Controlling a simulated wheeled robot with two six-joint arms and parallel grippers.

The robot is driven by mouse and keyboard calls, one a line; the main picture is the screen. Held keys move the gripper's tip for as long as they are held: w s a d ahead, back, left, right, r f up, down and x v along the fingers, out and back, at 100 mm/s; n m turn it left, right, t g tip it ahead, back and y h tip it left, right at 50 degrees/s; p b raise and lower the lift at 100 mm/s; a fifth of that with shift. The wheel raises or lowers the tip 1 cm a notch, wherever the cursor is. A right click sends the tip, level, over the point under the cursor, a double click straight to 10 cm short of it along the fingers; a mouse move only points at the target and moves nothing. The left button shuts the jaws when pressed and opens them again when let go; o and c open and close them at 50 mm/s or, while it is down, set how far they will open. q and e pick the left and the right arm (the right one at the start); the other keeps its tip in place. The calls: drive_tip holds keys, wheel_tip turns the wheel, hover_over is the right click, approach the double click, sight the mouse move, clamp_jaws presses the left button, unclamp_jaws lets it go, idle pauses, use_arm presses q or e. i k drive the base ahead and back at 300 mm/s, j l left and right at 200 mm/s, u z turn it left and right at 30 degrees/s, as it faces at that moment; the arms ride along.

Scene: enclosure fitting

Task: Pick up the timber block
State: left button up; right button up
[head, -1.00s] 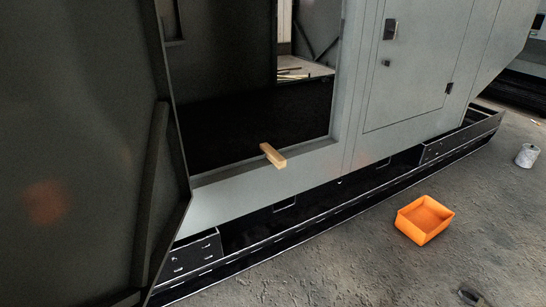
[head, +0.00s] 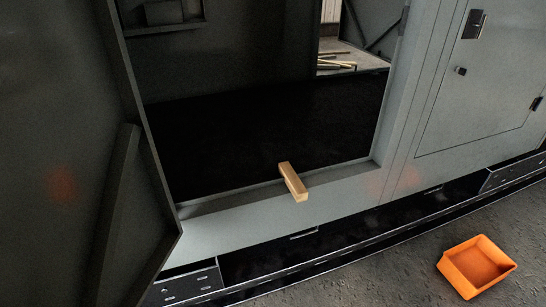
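The timber block (head: 293,182) is a short light-wood piece. It lies across the bottom sill of the enclosure's opening, with its near end sticking out over the front edge. Nothing touches it from above. Neither of my grippers shows in the head view.
An open grey door (head: 65,160) fills the left side. The enclosure (head: 350,195) has a dark interior and a closed door panel (head: 480,90) at the right. A black base rail (head: 330,238) runs below the sill. An orange bin (head: 475,266) sits on the concrete floor at lower right.

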sight(299, 193)
drive_tip(key=i+l+u, duration=0.15)
drive_tip(key=i+l, duration=0.15)
drive_tip(key=i+l+u, duration=0.35)
drive_tip(key=i+l, duration=0.15)
drive_tip(key=l, duration=0.15)
drive_tip(key=i+l+u, duration=0.15)
drive_tip(key=l, duration=0.2)
drive_tip(key=i+l+u, duration=0.2)
drive_tip(key=l, duration=0.2)
drive_tip(key=i+l+u, duration=0.15)
drive_tip(key=l, duration=0.3)
drive_tip(key=i, duration=0.1)
